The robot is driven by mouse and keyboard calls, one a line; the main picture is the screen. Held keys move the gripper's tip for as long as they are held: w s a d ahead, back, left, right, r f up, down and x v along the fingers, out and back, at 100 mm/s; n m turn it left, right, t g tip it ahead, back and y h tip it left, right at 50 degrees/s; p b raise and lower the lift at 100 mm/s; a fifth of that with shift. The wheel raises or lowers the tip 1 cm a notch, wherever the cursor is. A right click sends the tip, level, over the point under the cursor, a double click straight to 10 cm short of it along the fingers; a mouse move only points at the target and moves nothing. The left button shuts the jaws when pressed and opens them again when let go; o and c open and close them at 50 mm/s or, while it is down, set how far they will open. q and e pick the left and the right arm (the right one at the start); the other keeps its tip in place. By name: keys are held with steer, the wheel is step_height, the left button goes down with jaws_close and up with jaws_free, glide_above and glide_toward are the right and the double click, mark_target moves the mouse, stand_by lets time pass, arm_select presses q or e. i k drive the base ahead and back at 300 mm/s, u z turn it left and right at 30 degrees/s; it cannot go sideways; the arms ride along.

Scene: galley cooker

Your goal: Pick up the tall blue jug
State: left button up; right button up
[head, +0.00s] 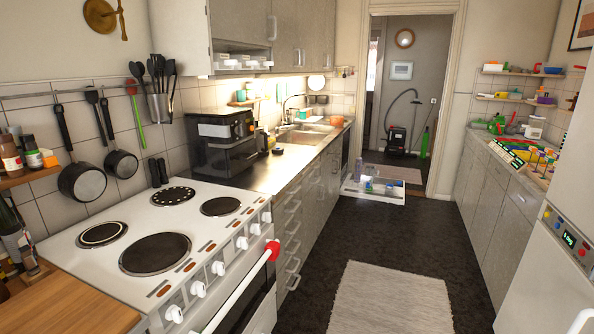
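No tall blue jug can be made out for certain. A small bluish upright item (368,184) stands in a low white tray or drawer (376,197) near the floor, by the doorway at the far end of the counter. It is too small to tell whether it is a jug. Neither of my grippers shows in the head view.
The white cooker (190,235) is close at left, with bare hotplates. A dark appliance (222,140) stands on the counter beyond it. A white fridge-like unit (550,270) is at right. The dark floor (420,235) between is clear, with a pale rug (390,298).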

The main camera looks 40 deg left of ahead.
mark_target(358, 161)
steer(key=u, duration=0.35)
steer(key=i, duration=7.95)
steer(key=u, duration=0.85)
